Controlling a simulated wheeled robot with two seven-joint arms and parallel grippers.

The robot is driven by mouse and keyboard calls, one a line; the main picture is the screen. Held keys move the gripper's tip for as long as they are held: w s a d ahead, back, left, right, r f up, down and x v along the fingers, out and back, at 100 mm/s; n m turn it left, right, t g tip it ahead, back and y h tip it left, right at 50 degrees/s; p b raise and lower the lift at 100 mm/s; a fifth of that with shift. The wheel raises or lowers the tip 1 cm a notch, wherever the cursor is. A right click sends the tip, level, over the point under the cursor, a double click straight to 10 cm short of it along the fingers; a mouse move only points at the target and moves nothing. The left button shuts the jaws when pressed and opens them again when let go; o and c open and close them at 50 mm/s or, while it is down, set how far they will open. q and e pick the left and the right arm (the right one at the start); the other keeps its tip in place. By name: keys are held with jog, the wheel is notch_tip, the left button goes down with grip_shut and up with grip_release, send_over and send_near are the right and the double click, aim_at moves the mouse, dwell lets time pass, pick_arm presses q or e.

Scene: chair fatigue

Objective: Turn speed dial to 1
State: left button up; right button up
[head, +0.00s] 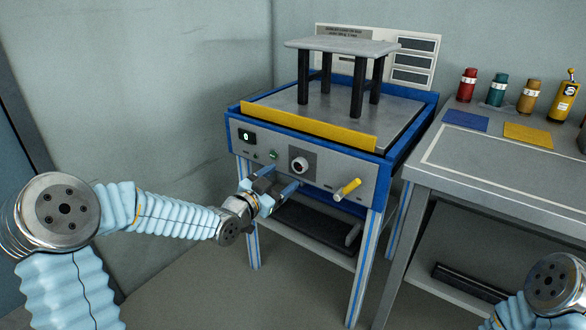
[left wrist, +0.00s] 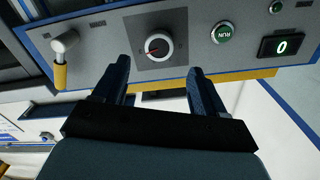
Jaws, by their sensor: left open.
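The speed dial (head: 299,164) is a round knob on a dark plate in the middle of the machine's grey front panel. In the left wrist view the dial (left wrist: 159,46) has a light rim, a dark centre and a red mark. My left gripper (head: 278,179) is open and empty, in front of the panel, a little below and left of the dial. In the left wrist view its fingers (left wrist: 159,65) point toward the panel, one on each side of the dial, with no clear contact. The display (head: 247,137) reads 0. My right gripper is out of view.
A green RUN button (left wrist: 223,32) lies between dial and display. A yellow-handled lever (head: 347,190) sticks out right of the dial. A yellow bar (head: 305,124) runs above the panel. A stool (head: 342,47) stands on the machine. A grey bench (head: 500,165) with bottles is at right.

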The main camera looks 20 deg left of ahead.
aim_at(298, 167)
pick_arm(q)
jog(key=x, duration=0.6)
jog(key=shift+w+d+p, duration=0.1)
jog(key=shift+w+p, duration=0.05)
jog(key=shift+p, duration=0.25)
jog(key=c, duration=1.1)
jog(key=shift+o, duration=0.2)
jog(key=shift+f, duration=0.1)
